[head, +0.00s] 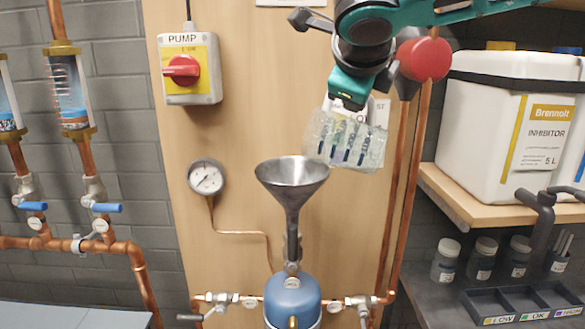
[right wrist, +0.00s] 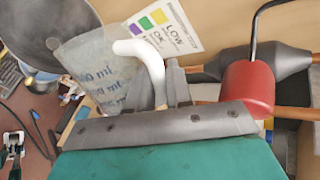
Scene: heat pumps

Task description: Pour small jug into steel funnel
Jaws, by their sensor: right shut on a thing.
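The steel funnel (head: 292,174) stands upright above a blue vessel (head: 292,300) in the head view. The small jug (head: 345,144) is clear, with dark markings, and hangs just above and right of the funnel's rim. It looks tilted; I cannot make out its liquid. My right gripper (head: 348,100) is shut on the jug's handle. In the right wrist view the white handle (right wrist: 152,62) sits at the fingers, and the jug's marked wall (right wrist: 92,75) overlaps the funnel (right wrist: 48,30).
A pump switch box (head: 188,68) and a gauge (head: 206,177) are on the panel to the left. A white inhibitor container (head: 510,120) stands on the right shelf.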

